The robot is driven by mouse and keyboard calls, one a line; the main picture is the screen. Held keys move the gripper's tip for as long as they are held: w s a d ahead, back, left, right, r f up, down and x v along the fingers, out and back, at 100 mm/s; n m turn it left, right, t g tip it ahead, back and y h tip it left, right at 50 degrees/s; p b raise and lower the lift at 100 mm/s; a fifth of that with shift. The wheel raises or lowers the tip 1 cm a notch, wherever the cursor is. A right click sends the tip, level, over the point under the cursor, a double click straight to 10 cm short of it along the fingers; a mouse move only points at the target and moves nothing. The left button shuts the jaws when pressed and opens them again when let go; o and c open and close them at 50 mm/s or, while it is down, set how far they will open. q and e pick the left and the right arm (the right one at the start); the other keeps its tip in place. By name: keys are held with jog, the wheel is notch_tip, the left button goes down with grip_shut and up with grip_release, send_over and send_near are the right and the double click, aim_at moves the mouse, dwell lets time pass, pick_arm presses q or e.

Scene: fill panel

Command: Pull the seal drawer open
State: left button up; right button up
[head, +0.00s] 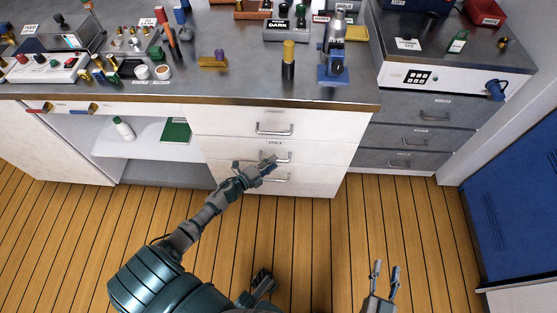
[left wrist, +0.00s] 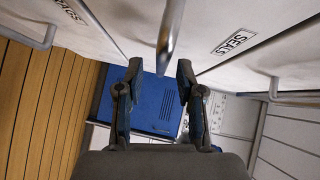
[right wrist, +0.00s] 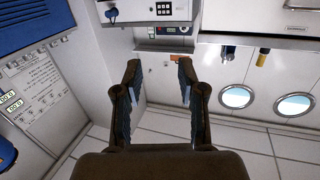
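The white cabinet's middle drawer (head: 230,149) is the seal drawer and looks flush with its neighbours. Its SEALS label shows in the left wrist view (left wrist: 233,40), beside its metal handle (left wrist: 168,38). My left gripper (head: 268,167) is in front of the drawer stack, partly covering the handles. In the left wrist view its fingers (left wrist: 160,75) are apart, with the handle's near end between or just beyond the tips; contact cannot be told. My right gripper (head: 384,270) is open and empty, low over the floor; its fingers also show apart in the right wrist view (right wrist: 158,75).
A drawer with its handle (head: 275,129) lies above, and a TAGS drawer (left wrist: 75,30) lies below. Grey drawers (head: 410,136) stand to the right. The counter (head: 220,88) above holds many items. A blue cabinet (head: 515,210) stands far right. The wooden floor (head: 330,235) is clear.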

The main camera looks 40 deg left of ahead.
pick_arm(q)
jog(key=shift+w+f, duration=0.15)
jog(key=shift+w, duration=0.4)
jog(key=shift+w+f, duration=0.15)
jog(key=shift+w, duration=0.4)
jog(key=shift+w+d, duration=0.25)
jog(key=shift+w, duration=0.05)
jog(key=shift+r, duration=0.1)
pick_arm(e)
jog(key=shift+a+r+t, duration=0.15)
jog(key=shift+r+t, duration=0.55)
jog(key=shift+r, duration=0.15)
pick_arm(q)
jog(key=shift+d, duration=0.1)
grip_shut()
pick_arm(e)
jog(key=shift+w+f, duration=0.1)
pick_arm(q)
jog(key=shift+s, duration=0.15)
